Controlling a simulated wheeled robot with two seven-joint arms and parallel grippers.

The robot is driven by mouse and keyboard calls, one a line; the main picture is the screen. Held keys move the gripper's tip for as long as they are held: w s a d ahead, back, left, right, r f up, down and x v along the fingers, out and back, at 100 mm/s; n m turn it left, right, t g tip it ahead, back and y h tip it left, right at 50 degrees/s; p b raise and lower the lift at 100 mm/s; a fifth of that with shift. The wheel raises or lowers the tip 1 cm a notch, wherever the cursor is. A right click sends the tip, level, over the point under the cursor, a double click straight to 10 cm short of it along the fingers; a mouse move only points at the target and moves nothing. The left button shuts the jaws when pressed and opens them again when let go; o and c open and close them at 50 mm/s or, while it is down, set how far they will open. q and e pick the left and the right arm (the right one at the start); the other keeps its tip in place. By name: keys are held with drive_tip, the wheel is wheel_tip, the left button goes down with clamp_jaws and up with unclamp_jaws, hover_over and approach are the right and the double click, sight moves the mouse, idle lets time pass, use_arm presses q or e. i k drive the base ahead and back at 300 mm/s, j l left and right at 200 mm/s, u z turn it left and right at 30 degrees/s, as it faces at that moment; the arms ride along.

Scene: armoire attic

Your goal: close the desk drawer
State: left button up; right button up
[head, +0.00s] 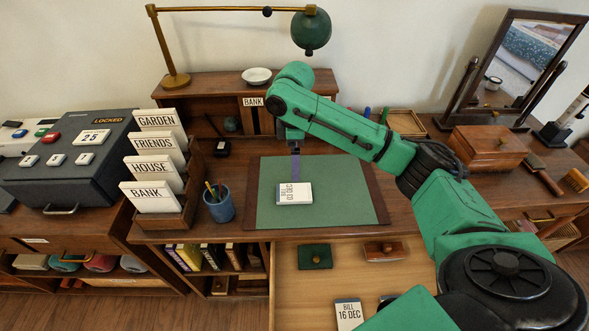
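The desk drawer (289,289) is pulled out at the front of the desk, below the green desk mat (335,198). Inside lie a dark green item, a wooden item and a card reading BILL 16 DEC (349,314). My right arm crosses over the right part of the drawer and hides some of it. My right gripper (295,172) points down over the mat, just behind a white card marked 03 DEC (294,193). The fingers are seen edge-on, so I cannot tell their opening or whether they touch the card. My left gripper is out of view.
A blue pen cup (218,203) and a wooden rack of labelled cards (156,177) stand left of the mat. A grey locked box (66,168) is farther left. A mirror (521,62) and a wooden box (487,150) stand at right.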

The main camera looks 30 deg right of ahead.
sight(303, 300)
drive_tip(key=k+j, duration=0.1)
drive_tip(key=j, duration=0.35)
drive_tip(key=k+j, duration=0.1)
drive_tip(key=j, duration=0.3)
drive_tip(key=k+j, duration=0.1)
drive_tip(key=j, duration=0.35)
drive_tip(key=k+j, duration=0.1)
drive_tip(key=j, duration=0.75)
drive_tip(key=k, duration=0.05)
